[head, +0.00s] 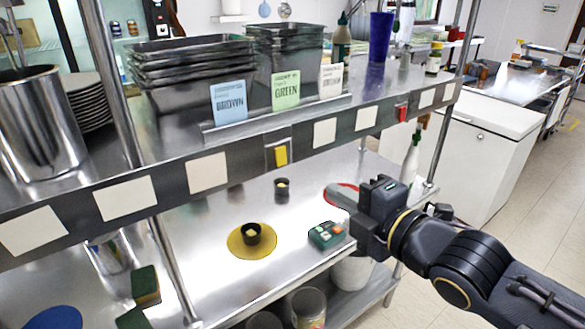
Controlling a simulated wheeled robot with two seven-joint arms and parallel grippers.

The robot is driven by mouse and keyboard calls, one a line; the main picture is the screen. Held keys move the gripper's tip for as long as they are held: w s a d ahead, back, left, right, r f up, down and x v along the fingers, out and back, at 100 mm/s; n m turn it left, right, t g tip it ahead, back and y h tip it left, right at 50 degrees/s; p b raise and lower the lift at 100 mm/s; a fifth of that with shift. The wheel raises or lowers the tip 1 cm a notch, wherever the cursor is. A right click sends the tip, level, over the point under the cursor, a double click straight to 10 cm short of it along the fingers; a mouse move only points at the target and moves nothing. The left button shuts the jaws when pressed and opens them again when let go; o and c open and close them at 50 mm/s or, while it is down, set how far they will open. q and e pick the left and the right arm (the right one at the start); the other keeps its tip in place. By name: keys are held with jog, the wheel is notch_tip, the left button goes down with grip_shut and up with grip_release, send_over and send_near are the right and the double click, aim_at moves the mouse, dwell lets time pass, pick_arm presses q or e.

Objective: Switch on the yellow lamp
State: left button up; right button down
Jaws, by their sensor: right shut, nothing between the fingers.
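A yellow block (280,155) in a dark holder is on the front edge of the upper shelf; I cannot tell if it is a lamp or a switch. On the lower steel counter, a short black cylinder with a pale yellow top (252,234) stands on a yellow disc (238,248). A similar black cylinder (282,188) stands behind it. A dark green box with coloured buttons (326,235) lies on the counter just left of my right gripper (341,198). My left gripper is out of view.
The upper shelf (330,115) overhangs the counter, with stacked trays (190,75) and cards on it. A red block (402,112) sits on its edge. A bottle (411,160) stands behind my right gripper. A sponge (145,285) is at the lower left.

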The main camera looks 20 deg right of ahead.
aim_at(282, 163)
jog(key=p+x, duration=0.2)
jog(key=x, duration=1.1)
jog(key=shift+w+a, duration=0.1)
jog(key=shift+w, duration=0.3)
jog(key=shift+f, duration=0.1)
jog(key=shift+f+b, duration=0.15)
jog(key=shift+b, duration=0.2)
jog(key=shift+w+b, duration=0.15)
jog(key=shift+b, duration=0.55)
